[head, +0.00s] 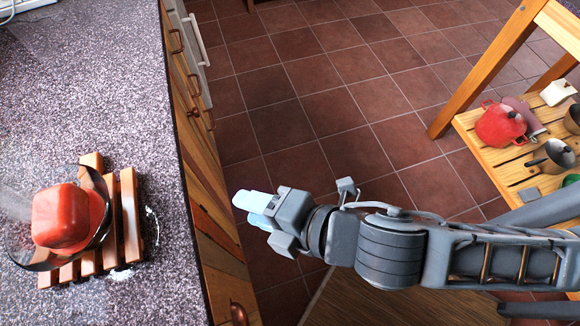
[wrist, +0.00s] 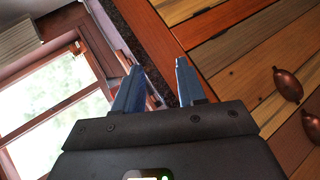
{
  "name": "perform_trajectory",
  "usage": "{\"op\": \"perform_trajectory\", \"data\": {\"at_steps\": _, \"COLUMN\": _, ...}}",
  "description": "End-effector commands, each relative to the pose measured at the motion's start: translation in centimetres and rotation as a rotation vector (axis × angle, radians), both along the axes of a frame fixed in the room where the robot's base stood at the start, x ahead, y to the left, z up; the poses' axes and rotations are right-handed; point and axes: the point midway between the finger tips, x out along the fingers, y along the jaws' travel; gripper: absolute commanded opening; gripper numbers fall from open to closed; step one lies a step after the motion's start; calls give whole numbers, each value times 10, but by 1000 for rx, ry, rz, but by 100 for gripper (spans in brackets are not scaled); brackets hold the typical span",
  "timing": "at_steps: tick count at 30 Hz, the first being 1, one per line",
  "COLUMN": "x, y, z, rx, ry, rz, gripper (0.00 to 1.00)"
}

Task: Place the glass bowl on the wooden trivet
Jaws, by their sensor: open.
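The glass bowl (head: 103,200) is on the speckled counter at the lower left in the head view, with a red block-like item (head: 62,215) in it. It rests on the slatted wooden trivet (head: 130,215), whose slats show to its right and below it. The bowl sits toward the trivet's left part and its left side is hard to make out. My gripper (head: 247,205) is off the counter's right edge, above the floor, apart from the bowl. In the wrist view my gripper (wrist: 162,85) has its two blue fingers apart with nothing between them.
The counter (head: 90,90) is largely clear behind the bowl. Wooden cabinet fronts (head: 200,190) with knobs drop from its edge. A wooden shelf unit (head: 465,125) at the right holds a red pot (head: 500,124) and other cookware. The tiled floor (head: 330,110) between is open.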

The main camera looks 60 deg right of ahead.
Motion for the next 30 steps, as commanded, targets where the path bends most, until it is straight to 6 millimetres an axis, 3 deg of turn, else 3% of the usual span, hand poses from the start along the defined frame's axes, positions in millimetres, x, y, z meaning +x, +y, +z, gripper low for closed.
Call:
{"op": "perform_trajectory", "data": {"at_steps": 1, "x": -17, "y": -14, "z": -3, "rx": 110, "ry": 23, "rz": -54, "gripper": 40}}
{"op": "perform_trajectory", "data": {"at_steps": 4, "x": -47, "y": -31, "z": 2, "rx": 370, "ry": 40, "rz": -166, "gripper": 40}}
{"op": "perform_trajectory", "data": {"at_steps": 9, "x": -96, "y": -56, "z": 26, "rx": 816, "ry": 29, "rz": -386, "gripper": 40}}
{"op": "perform_trajectory", "data": {"at_steps": 15, "x": -134, "y": -77, "z": 61, "rx": 1204, "ry": -47, "rz": -588, "gripper": 40}}
{"op": "perform_trajectory", "data": {"at_steps": 21, "x": -147, "y": -85, "z": 75, "rx": 1348, "ry": -93, "rz": -656, "gripper": 40}}
{"op": "perform_trajectory", "data": {"at_steps": 30, "x": -146, "y": -85, "z": 76, "rx": 1352, "ry": -94, "rz": -655, "gripper": 40}}
